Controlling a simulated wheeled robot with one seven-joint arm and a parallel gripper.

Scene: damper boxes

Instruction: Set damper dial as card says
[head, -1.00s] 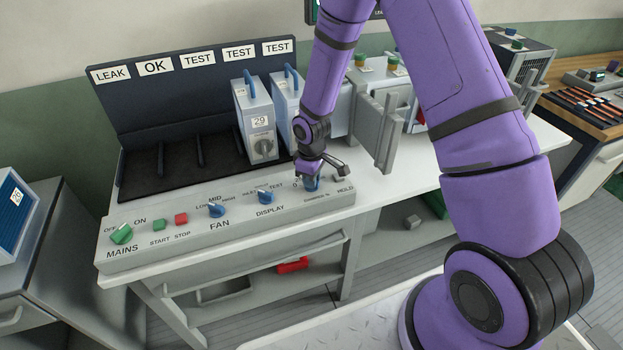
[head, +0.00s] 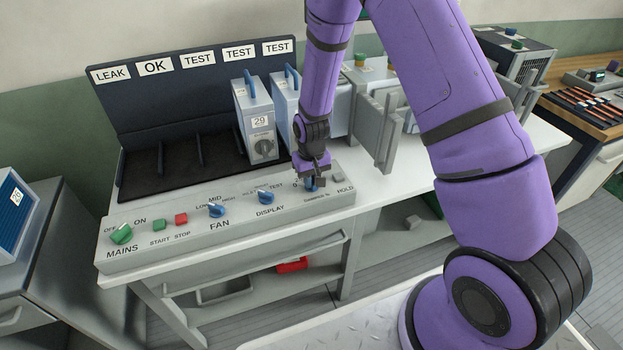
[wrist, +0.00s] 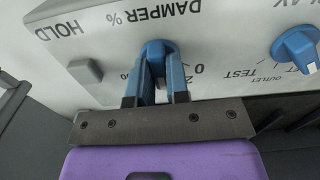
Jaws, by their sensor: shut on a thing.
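The blue damper dial (wrist: 158,52) sits on the sloped grey control panel (head: 180,232), under the label DAMPER % in the wrist view, where the picture is upside down. My gripper (wrist: 157,80) is shut on this dial, one blue finger on each side. In the head view my gripper (head: 311,182) is at the panel's right end and mostly covers the dial. The dial's pointer is hidden by the fingers, so its setting cannot be read. A "0" and part of a "2" show on its scale. I cannot make out a card with a damper setting.
The HOLD button (wrist: 84,71) is beside the damper dial. The display dial (head: 265,198), fan dial (head: 216,210) and green mains dial (head: 121,234) are along the panel. Blue-grey boxes (head: 255,120) stand in the dark rack behind. A grey bracket (head: 376,130) stands to the right.

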